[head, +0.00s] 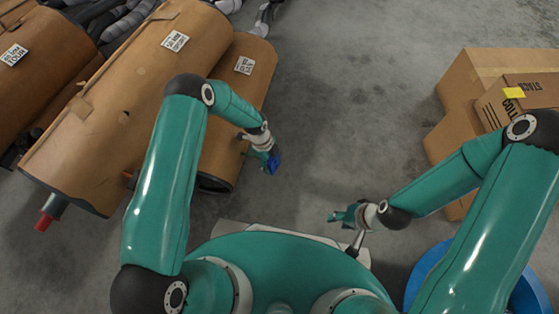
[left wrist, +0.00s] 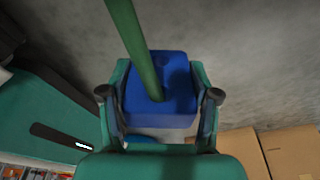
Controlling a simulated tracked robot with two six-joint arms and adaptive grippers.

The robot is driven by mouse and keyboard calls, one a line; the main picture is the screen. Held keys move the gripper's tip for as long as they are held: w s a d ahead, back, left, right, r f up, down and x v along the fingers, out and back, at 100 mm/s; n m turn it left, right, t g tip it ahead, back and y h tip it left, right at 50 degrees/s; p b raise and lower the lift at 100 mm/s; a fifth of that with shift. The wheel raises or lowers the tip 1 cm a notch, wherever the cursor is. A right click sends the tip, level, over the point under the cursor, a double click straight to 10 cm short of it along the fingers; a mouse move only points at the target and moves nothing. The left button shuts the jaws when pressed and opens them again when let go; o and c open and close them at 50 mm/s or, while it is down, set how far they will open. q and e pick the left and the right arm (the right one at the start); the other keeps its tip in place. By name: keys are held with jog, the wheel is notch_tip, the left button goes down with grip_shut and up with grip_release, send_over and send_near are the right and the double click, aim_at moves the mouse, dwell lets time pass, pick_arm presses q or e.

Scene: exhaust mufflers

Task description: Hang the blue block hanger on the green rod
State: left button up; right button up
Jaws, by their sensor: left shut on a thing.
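The blue block hanger (left wrist: 178,75) is between the two fingers of my left gripper (left wrist: 160,100), which is shut on it. In the head view the blue block (head: 273,163) is small and dark at the tip of my left gripper (head: 269,160), held over the grey floor. The green rod (left wrist: 133,38) comes down from the top of the left wrist view and its lower end meets the block's face. I cannot tell whether it is inside a hole or only in front. I cannot make out the rod in the head view. My right gripper (head: 345,216) is away from the block, its jaw state unclear.
Large brown wrapped mufflers (head: 125,105) lie to the left, close to my left arm. One has a red-tipped pipe (head: 45,222). Cardboard boxes (head: 465,95) stand at the right, with a blue round container (head: 428,275) below. The grey floor between is clear.

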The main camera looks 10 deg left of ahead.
pick_arm(q)
jog(key=shift+w+a+p, duration=0.2)
jog(key=shift+a+p, duration=0.15)
jog(key=shift+a, duration=1.35)
grip_shut()
jog(key=shift+a+b, duration=0.55)
jog(key=shift+a, duration=0.15)
jog(key=o, duration=1.6)
grip_release()
jog(key=shift+d, duration=0.1)
